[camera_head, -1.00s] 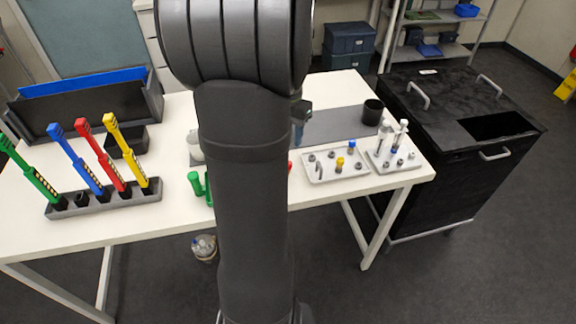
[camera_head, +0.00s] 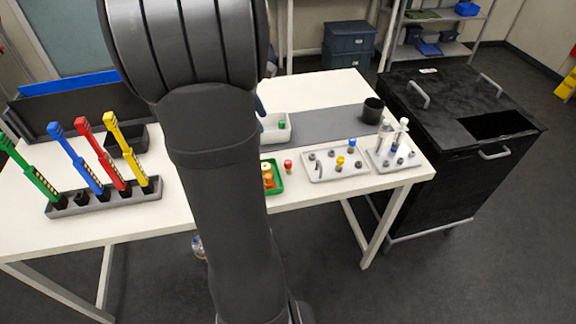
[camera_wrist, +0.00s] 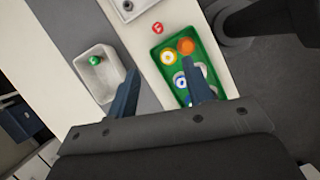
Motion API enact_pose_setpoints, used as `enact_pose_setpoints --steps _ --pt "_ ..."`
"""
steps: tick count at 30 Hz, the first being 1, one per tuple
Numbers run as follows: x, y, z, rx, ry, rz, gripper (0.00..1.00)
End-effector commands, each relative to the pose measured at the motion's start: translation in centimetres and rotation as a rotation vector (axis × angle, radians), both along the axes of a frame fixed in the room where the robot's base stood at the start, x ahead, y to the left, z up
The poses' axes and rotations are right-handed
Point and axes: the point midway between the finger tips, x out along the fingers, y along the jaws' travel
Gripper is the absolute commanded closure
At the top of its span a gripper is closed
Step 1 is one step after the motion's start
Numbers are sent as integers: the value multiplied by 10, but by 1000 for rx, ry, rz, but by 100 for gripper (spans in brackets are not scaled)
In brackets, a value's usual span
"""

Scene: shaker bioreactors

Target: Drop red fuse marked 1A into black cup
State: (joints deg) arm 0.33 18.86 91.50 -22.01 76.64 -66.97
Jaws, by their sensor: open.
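A small red fuse-like piece (camera_head: 288,165) stands on the white table between the green tray and the white tray of parts. In the wrist view the red piece (camera_wrist: 157,28) shows a pale mark on top that I cannot read. The black cup (camera_head: 372,110) stands upright at the table's back right, on the grey strip; its inside looks dark. My gripper (camera_wrist: 163,90) is open and empty in the wrist view, with the red piece beyond the fingertips. In the head view my arm hides most of the gripper.
A green tray (camera_head: 278,178) holds orange, yellow and blue-marked round pieces. A white bin (camera_head: 275,135) holds a green piece. White trays of small parts (camera_head: 322,176) stand to the right. A rack (camera_head: 115,203) of coloured-handled tools stands left. The grey strip (camera_head: 335,125) is mostly clear.

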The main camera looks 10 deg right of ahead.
Motion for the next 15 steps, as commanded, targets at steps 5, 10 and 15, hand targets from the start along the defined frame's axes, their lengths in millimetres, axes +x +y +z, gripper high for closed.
enact_pose_setpoints --steps 5,10,15 --pt "-1 -4 -12 -4 16 35 53" --pt "-6 -18 -46 -3 18 31 53" --pt "-9 -31 -80 -2 18 31 53"
